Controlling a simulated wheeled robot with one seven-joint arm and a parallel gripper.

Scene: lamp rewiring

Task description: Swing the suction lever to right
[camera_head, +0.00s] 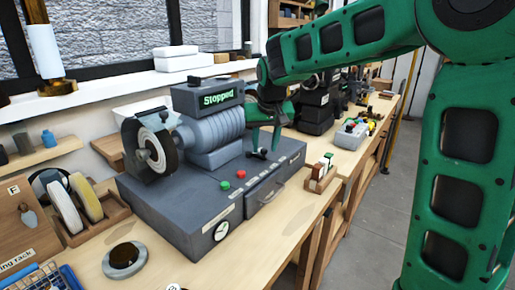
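The grey machine (165,215) stands on the wooden bench, and its display (217,99) reads "Stopped". A small black lever (262,153) sits on the machine's top deck, right of the ribbed motor body; it looks like the suction lever. Which way it points is too small to tell for certain. My gripper (263,138) hangs down from my green arm just above and beside this lever. Contact between them cannot be made out. The fingers are small and partly merge with the dark parts behind, so their opening is unclear.
A green button (225,185) and a red button (241,174) lie on the deck in front of my gripper. A drawer (265,194) is in the machine's front. A small wooden holder (321,176) stands at right. A wheel rack (98,215) stands at left.

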